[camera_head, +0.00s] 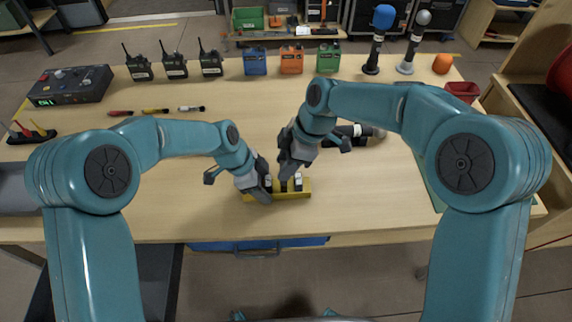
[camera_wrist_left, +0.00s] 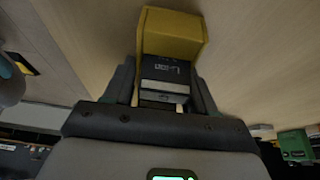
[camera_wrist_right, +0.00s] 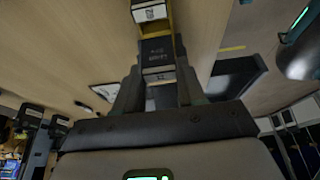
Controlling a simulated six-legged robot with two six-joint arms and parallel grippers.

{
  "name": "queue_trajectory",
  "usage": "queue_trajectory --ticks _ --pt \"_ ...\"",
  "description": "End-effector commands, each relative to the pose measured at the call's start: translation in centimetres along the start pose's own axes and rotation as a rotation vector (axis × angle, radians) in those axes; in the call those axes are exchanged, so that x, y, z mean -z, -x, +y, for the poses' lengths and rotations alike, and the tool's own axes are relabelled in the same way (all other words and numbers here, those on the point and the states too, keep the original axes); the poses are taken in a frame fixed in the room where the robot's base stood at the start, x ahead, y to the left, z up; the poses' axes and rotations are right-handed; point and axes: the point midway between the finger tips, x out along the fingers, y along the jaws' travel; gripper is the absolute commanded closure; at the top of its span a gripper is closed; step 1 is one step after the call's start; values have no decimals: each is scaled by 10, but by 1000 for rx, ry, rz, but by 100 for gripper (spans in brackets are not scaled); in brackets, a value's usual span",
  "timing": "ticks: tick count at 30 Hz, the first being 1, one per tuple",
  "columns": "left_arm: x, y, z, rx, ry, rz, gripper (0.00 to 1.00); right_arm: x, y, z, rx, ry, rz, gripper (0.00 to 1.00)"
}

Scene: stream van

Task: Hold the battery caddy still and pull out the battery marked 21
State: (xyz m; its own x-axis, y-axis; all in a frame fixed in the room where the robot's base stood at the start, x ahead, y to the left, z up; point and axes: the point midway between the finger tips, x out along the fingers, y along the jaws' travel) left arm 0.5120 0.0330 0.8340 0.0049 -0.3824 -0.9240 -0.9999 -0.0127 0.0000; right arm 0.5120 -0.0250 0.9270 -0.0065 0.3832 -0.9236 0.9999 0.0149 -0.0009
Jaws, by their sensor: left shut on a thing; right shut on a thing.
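The yellow battery caddy (camera_head: 305,189) lies on the table near the front edge, with dark, light-topped batteries in it. My left gripper (camera_head: 265,192) is at the caddy's left end; in the left wrist view its fingers close around the caddy's yellow end (camera_wrist_left: 172,22) with a dark battery (camera_wrist_left: 166,72) between them. My right gripper (camera_head: 285,176) is above the caddy's middle, shut on a dark battery (camera_wrist_right: 158,52). Another battery with a white label (camera_wrist_right: 150,11) stands beyond it, at the caddy's right (camera_head: 298,182). I cannot read the number 21 on any battery.
Markers (camera_head: 155,110), radios (camera_head: 174,66), coloured boxes (camera_head: 291,60) and microphones (camera_head: 378,40) stand or lie farther back. The table is clear right of the caddy (camera_head: 365,195).

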Motion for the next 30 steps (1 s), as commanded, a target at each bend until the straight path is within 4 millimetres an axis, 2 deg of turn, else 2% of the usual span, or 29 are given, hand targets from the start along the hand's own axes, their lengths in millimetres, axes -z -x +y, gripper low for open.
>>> queue_trajectory --ticks 5,12,13,15,25,30 --pt "0 0 0 -1 0 0 75 4 11 1 -3 0 1 97" --pt "0 0 0 -1 0 0 75 5 12 0 -1 0 0 97" --pt "0 0 0 -1 0 0 34 5 12 0 -1 0 0 97" --pt "0 0 0 -1 0 0 14 5 12 0 -1 0 0 97" --pt "0 3 0 1 0 0 14 5 11 0 -1 0 0 97" --pt "0 30 -1 5 0 1 14 5 12 0 -1 0 0 97"
